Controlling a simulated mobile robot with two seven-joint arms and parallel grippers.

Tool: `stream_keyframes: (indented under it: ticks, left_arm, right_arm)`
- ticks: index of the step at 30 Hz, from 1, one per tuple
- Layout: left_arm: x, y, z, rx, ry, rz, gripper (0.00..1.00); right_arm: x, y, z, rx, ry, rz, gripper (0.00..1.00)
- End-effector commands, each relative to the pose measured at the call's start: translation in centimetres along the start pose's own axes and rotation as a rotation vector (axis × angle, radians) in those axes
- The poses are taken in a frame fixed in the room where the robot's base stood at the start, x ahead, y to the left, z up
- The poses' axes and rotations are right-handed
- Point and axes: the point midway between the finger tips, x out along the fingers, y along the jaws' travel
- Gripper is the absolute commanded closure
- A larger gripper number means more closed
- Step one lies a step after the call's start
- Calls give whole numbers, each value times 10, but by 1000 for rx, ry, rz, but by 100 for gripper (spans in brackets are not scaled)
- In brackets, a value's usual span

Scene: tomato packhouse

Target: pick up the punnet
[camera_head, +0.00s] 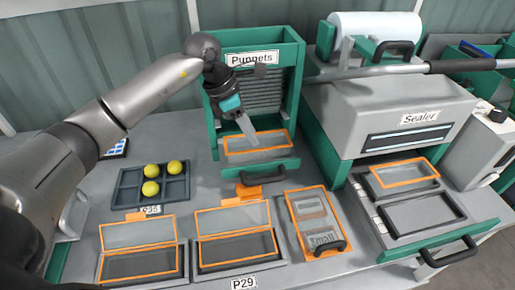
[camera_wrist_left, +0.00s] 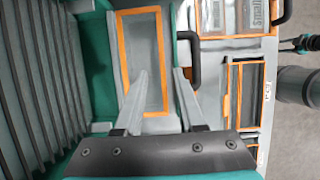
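The punnet (camera_head: 258,143), a clear tray with an orange rim, sits in the bottom outlet of the green "Punnets" dispenser (camera_head: 296,62), behind a teal front lip. In the left wrist view the punnet (camera_wrist_left: 138,45) lies just beyond my left gripper (camera_wrist_left: 160,80). The gripper's two grey fingers are apart, with one long side of the rim between them in that view; nothing is visibly held. In the head view the left gripper (camera_head: 246,130) hangs over the punnet. Contact cannot be told. A dark and teal part at the wrist view's right edge may be my right gripper (camera_wrist_left: 300,44).
Orange-rimmed packs stand along the front, including one marked "Small" (camera_head: 316,222). A dark tray (camera_head: 127,190) with yellow balls is at left. The sealer (camera_head: 400,115) stands at right. The dispenser's side walls and front handle (camera_head: 262,176) are close around the gripper.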

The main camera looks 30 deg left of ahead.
Motion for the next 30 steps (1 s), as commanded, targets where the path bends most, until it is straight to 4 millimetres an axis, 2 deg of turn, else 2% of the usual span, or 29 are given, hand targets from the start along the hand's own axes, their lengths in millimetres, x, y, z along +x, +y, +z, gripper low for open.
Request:
stream_keyframes:
  ticks: [8, 18, 24, 26, 30]
  left_arm:
    - [17, -1, -1, 1, 0, -1, 61]
    - [61, -2, -5, 0, -2, -1, 61]
    - [62, -2, -6, 1, -1, 1, 61]
    - [62, -2, -6, 1, -1, 1, 66]
    - [62, -2, -6, 1, -1, 1, 82]
  right_arm:
    - [2, 1, -12, 0, 20, 2, 50]
    - [6, 0, -12, 1, 22, 0, 50]
    - [6, -3, -13, 2, 22, -4, 50]
    - [6, -4, -13, 3, 22, -5, 50]
    - [6, -4, -12, 3, 22, -5, 50]
